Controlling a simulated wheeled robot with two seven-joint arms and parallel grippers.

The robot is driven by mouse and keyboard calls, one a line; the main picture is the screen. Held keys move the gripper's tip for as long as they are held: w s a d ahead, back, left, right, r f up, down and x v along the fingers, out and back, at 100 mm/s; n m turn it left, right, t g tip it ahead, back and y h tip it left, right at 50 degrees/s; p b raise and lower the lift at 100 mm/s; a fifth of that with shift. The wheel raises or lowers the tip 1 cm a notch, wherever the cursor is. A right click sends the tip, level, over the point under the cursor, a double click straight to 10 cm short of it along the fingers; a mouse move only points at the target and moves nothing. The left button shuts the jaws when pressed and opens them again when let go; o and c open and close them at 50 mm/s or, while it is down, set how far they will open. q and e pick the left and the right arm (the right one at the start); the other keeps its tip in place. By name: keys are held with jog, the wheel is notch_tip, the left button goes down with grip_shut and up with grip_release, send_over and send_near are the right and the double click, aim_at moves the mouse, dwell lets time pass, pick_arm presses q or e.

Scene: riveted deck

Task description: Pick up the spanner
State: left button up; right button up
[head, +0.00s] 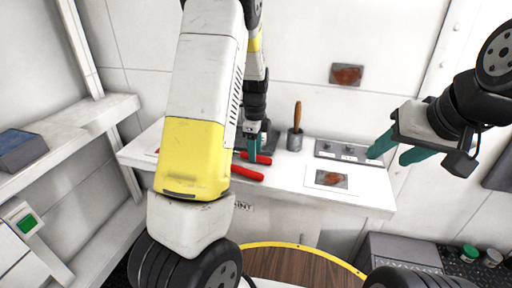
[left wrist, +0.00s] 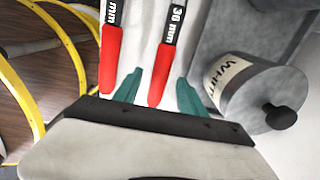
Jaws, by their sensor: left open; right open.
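Two spanners with red grips lie side by side on the white workbench (head: 220,198). In the left wrist view, one spanner (left wrist: 162,75) is marked "36 mm" and its red grip lies between my teal fingers. The other spanner (left wrist: 110,60) is to its left, outside the fingers, its number cut off. In the head view, the nearer red grip (head: 247,173) shows clearly; the farther one (head: 264,159) is partly hidden by my left gripper (head: 252,150). My left gripper is open. My right gripper (head: 390,150) is open and empty, above the bench's right end.
A cup with a brown-handled tool (head: 295,140), a grey switch panel (head: 340,151) and a picture sheet (head: 328,180) are on the bench. A round wooden table (head: 300,268) stands in front.

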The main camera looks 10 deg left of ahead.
pick_arm(q)
notch_tip(320, 180, down, 2)
jog(key=shift+f, duration=0.15)
grip_shut()
dwell(0.4)
